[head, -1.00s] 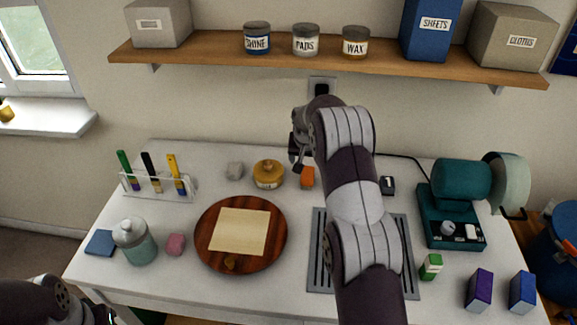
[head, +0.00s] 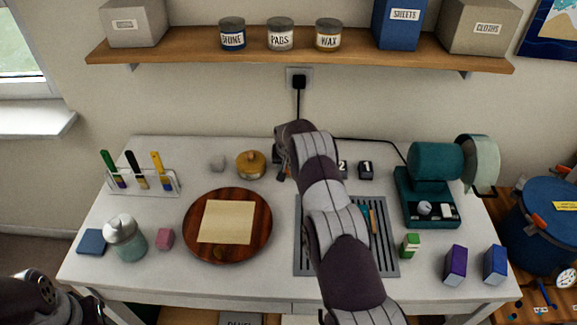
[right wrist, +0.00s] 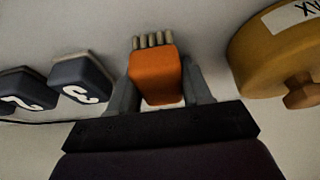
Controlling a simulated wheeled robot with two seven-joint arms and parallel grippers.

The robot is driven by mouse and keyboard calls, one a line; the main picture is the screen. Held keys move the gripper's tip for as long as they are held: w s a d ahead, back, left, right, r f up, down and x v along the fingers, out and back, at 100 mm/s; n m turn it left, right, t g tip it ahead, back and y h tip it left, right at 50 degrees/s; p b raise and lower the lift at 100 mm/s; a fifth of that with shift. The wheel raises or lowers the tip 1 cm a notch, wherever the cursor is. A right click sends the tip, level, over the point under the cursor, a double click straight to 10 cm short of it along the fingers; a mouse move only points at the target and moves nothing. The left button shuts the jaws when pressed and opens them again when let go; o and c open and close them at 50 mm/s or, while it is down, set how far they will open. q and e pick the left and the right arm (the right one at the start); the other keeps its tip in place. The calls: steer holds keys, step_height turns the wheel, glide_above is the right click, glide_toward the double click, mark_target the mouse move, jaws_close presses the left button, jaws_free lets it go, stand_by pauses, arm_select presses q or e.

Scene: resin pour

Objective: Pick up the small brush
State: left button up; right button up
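The small brush (right wrist: 155,77), an orange block-shaped body with short pale bristles, shows in the right wrist view. It lies between the two fingers of my right gripper (right wrist: 157,88), bristles pointing away from the palm. The fingers flank it closely, with no clear gap, but whether they press on it cannot be told. In the head view my right gripper (head: 282,168) is low at the back of the table, right of the amber pot (head: 250,165), and hides most of the brush. Only part of my left arm shows at the lower left; its gripper is not visible.
Dark numbered blocks (right wrist: 82,77) stand close left of the gripper in the wrist view; the amber pot (right wrist: 272,50) is close on the right. A round wooden board (head: 195,240) lies in front, a slotted grey mat (head: 305,262) under my forearm. The shelf (head: 300,60) is above.

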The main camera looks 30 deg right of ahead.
steer(key=shift+s+d+r, duration=0.1)
steer(key=shift+s, duration=0.05)
steer(key=shift+c, duration=1)
steer(key=shift+r, duration=0.15)
step_height(320, 180, up, 4)
steer(key=shift+s+d+f+b, duration=0.1)
steer(key=shift+d+b, duration=0.05)
steer(key=shift+b, duration=0.95)
steer(key=s+d+r+b, duration=0.2)
steer(key=s+d+r, duration=0.5)
steer(key=s, duration=0.1)
steer(key=shift+s+b, duration=0.4)
